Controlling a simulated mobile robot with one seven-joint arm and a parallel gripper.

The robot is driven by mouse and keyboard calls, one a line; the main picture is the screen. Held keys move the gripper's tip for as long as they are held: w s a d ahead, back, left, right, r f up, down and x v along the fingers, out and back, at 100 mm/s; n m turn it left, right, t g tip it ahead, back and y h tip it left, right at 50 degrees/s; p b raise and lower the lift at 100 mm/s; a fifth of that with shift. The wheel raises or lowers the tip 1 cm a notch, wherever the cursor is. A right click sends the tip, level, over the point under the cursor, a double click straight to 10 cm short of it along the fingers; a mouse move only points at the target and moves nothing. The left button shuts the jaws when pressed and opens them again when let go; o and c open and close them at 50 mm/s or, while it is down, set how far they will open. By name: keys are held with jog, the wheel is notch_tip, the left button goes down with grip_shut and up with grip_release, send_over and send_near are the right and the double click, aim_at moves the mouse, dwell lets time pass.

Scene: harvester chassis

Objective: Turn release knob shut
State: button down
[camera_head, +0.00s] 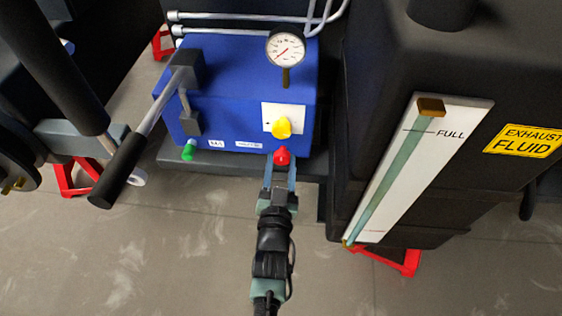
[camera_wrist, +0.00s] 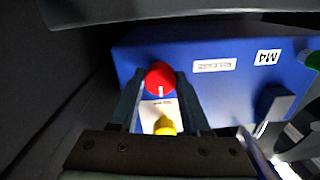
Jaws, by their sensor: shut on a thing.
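A red knob (camera_head: 282,156) with a white mark sits low on the front of a blue pump box (camera_head: 235,100). My gripper (camera_head: 281,168) is shut on the red knob, with one finger on each side of it. In the wrist view the red knob (camera_wrist: 160,76) shows between the fingertips, its white line running along the fingers' direction. A yellow knob (camera_head: 282,127) sits on a white plate just above the red one. A green knob (camera_head: 189,151) is at the box's lower left. The labels are too small to tell which knob is named release.
A pressure gauge (camera_head: 286,48) stands on top of the box. A lever with a black handle (camera_head: 118,170) reaches out at the left. A black tank (camera_head: 375,120) with a white level gauge stands close on the right. Open floor (camera_head: 160,250) lies in front.

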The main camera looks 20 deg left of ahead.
jog(key=shift+f, duration=0.1)
jog(key=shift+c, duration=1.8)
grip_release()
jog(key=p+v, duration=0.4)
jog(key=v, duration=0.9)
jog(key=shift+p, duration=0.3)
